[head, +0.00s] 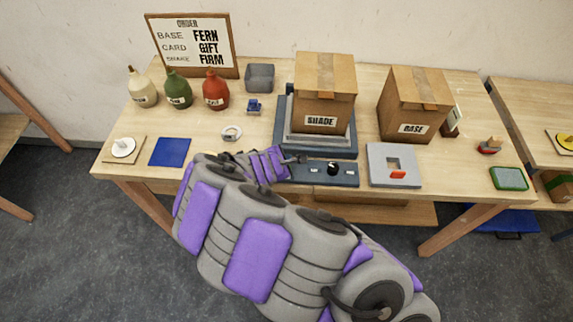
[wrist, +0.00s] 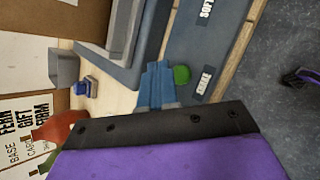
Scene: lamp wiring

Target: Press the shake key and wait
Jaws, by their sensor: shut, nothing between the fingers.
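The dark control panel (head: 345,175) runs along the front of the shaker base (head: 342,150). A black knob (head: 333,168) stands on it. In the wrist view, a green key (wrist: 181,74) sits beside the label "SHAKE" (wrist: 204,80); a "SOFT" label (wrist: 207,8) is farther along. My gripper (head: 297,159) is shut and empty at the panel's left end. A blue piece beside the green key may be my fingertip; contact cannot be told. In the head view my gripper hides the key. A cardboard box labelled "SHADE" (head: 324,90) stands on the shaker's grey platform (head: 296,132).
An order board (head: 190,45) reads base fern, card gift, shake firm. Three bottles (head: 177,90) stand at left. A "BASE" box (head: 413,105) stands right of the shaker. A grey plate (head: 380,155) with a red piece lies right of the panel.

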